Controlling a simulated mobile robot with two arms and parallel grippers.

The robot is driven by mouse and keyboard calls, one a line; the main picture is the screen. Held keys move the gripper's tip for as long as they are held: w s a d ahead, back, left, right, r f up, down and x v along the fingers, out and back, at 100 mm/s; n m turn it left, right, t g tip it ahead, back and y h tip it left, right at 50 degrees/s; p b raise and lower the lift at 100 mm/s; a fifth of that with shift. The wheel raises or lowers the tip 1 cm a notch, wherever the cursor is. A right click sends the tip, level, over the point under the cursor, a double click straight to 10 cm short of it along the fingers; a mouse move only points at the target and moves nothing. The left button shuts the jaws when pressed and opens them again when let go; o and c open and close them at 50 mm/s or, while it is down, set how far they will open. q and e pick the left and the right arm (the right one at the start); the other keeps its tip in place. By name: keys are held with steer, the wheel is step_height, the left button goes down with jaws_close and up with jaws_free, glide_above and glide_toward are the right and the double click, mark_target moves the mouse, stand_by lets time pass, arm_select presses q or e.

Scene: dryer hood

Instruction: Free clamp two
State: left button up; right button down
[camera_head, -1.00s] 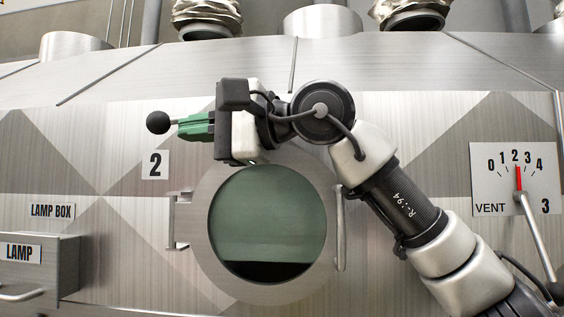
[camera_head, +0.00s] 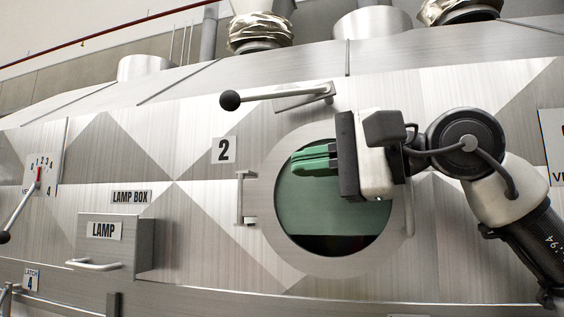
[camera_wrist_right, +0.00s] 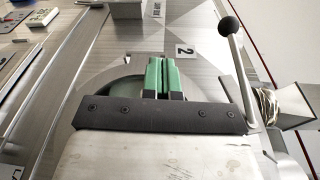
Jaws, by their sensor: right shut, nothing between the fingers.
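Clamp two is a metal lever (camera_head: 285,92) with a black ball knob (camera_head: 230,101). It lies nearly level above the round window door (camera_head: 268,200), just over the "2" label (camera_head: 223,150). My right gripper (camera_head: 294,161), with green fingers, is shut and empty in front of the upper part of the window, below the lever and apart from it. In the right wrist view the shut fingers (camera_wrist_right: 161,62) show, with the lever (camera_wrist_right: 240,75) and its ball (camera_wrist_right: 229,26) to their right. My left gripper is not in view.
The door has a latch bracket (camera_head: 243,198) on its left. A lamp box (camera_head: 115,242) with a handle juts out at lower left. A vent dial (camera_head: 38,165) with a lever is at far left. Foil-wrapped ducts (camera_head: 260,32) stand on top. The panel left of the lever is clear.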

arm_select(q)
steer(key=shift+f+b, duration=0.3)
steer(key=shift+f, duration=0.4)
arm_select(e)
steer(key=shift+s+d+f, duration=0.5)
steer(key=shift+d+f, duration=0.15)
steer(key=shift+f, duration=0.1)
steer(key=shift+w+d, duration=0.1)
